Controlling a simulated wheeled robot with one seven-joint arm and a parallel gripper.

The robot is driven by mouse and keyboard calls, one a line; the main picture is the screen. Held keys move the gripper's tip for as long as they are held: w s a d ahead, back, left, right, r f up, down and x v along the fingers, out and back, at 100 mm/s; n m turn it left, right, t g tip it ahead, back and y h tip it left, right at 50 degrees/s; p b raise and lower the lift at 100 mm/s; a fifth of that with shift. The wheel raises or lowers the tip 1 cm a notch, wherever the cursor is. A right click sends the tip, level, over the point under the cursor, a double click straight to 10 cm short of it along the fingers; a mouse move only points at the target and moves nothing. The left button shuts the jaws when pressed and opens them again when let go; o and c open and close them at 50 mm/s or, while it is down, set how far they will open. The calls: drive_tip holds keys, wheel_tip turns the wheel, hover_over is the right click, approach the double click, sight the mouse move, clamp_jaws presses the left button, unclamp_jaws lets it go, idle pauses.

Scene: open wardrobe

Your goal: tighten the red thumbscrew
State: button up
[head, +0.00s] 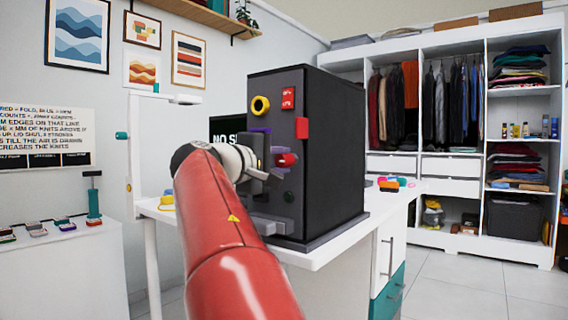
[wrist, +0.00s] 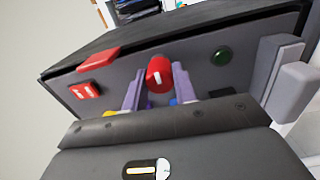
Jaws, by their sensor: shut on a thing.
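The red thumbscrew (head: 287,160) is a round red knob on the front panel of a dark machine box (head: 335,150) on a white table. In the wrist view the thumbscrew (wrist: 159,74) shows a white mark on its face. My gripper (head: 277,162) reaches the panel from the left in the head view. In the wrist view its two fingers (wrist: 160,80) lie on either side of the knob and are shut on it. How far the screw sits into the panel is hidden.
The panel also carries a yellow ring (head: 260,105), a red label (head: 288,98), a red block (head: 302,128) and a dark green button (wrist: 222,56). A grey block (wrist: 287,78) juts out at right in the wrist view. Small coloured items (head: 388,184) lie behind the box.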

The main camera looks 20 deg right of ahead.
drive_tip(key=m+b, duration=0.2)
drive_tip(key=m, duration=0.1)
drive_tip(key=shift+f, duration=0.15)
drive_tip(key=m+b, duration=0.2)
drive_tip(key=m, duration=0.3)
drive_tip(key=m+b, duration=0.1)
drive_tip(key=m, duration=0.4)
drive_tip(key=shift+d+b, duration=0.1)
drive_tip(key=shift+b, duration=0.3)
drive_tip(key=m, duration=0.3)
drive_tip(key=shift+m, duration=0.3)
drive_tip(key=o, duration=1)
drive_tip(key=shift+c, duration=0.3)
